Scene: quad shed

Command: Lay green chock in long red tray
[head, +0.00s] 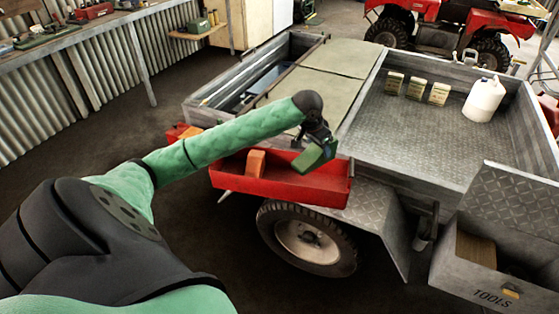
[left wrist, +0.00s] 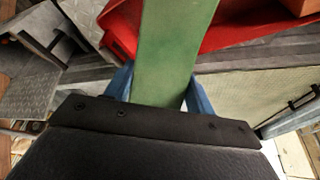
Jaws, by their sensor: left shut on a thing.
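The green chock (head: 316,156) is held by my left gripper (head: 318,140), which is shut on it. In the head view the chock hangs tilted over the right part of the long red tray (head: 280,187). An orange block (head: 255,161) is in the left part of the tray. In the left wrist view the green chock (left wrist: 175,50) stands out between the blue fingers, with the red tray (left wrist: 240,30) behind it. I cannot tell from these views how far the chock is above the tray floor. My right gripper is not in view.
The tray is on the side of a metal trailer, above its wheel (head: 308,238). The trailer bed (head: 400,120) holds a white jug (head: 483,99) and several small boxes (head: 415,88). An open drawer marked TOOLS (head: 490,275) is at the lower right.

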